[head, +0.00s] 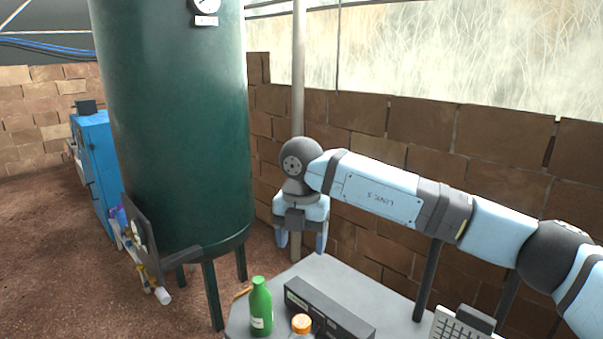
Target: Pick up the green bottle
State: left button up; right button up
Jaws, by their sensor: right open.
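A green bottle (261,307) with a green cap and a pale label stands upright near the left edge of the grey table (330,269). My right gripper (301,244) points downward, open and empty. In the picture it is above and to the right of the bottle, over the back of the table, and it does not touch the bottle. My left gripper is not in view.
A dark box (328,310) lies right beside the bottle. An orange-capped bottle (301,325) stands in front, cut off by the frame edge. A keypad device (458,324) is at right. A big green tank (180,130) stands behind left; a brick wall (400,150) runs behind.

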aim_at(259, 299)
jog(key=k, duration=1)
